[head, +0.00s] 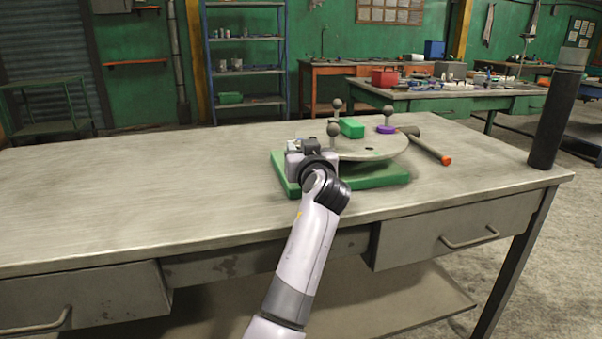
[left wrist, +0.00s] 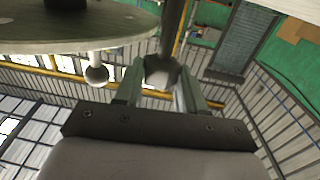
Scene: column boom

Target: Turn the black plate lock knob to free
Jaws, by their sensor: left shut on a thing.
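A round grey plate (head: 370,147) sits over a green base (head: 385,177) on the bench. Its rim also shows at the upper left of the left wrist view (left wrist: 75,32). My left gripper (head: 305,152) is at the left side of the plate, low beside its rim. In the left wrist view its two fingers (left wrist: 160,88) are shut on a dark knob (left wrist: 161,72) on a dark stem. I cannot tell for sure whether this is the black plate lock knob, or which way it is turned. The gripper hides this part in the head view. My right gripper is not in view.
Grey ball-topped posts (head: 334,130) stand around the plate, with a green block (head: 352,128) and a purple collar (head: 386,129). A hammer (head: 428,146) with an orange-ended handle lies behind right. A black cylinder (head: 553,120) stands at the right edge. The bench's left side (head: 120,195) is clear.

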